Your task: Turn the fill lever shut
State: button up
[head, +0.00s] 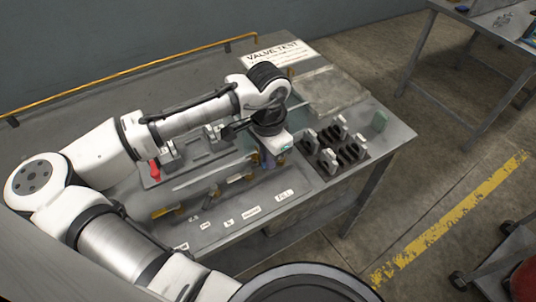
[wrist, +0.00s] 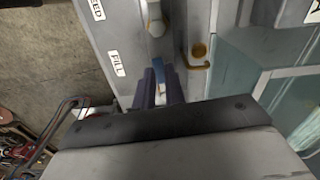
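The FILL label (head: 284,196) is a white tag near the front right of the valve bench; it also shows in the wrist view (wrist: 117,63). My gripper (head: 270,160) points down at the bench just behind this label. In the wrist view my gripper's two dark purple fingers (wrist: 160,88) stand close together with a blue piece, seemingly the fill lever (wrist: 159,68), between them. The fingers look closed on its sides. The lower part of the lever is hidden by the fingers, and in the head view my gripper covers it.
Brass-coloured fittings (head: 240,179) and a red handle (head: 154,172) stand to the left on the bench. A dark rack (head: 335,150) with several upright parts stands close to the right. A yellow rail (head: 140,70) runs along the back. A brass hook (wrist: 198,57) is beside the fingers.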

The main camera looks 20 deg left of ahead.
grip_shut()
jog(key=shift+w+a+m, duration=0.15)
jog(key=shift+a+m, duration=0.05)
jog(key=shift+m, duration=0.4)
jog(key=o, duration=0.6)
grip_release()
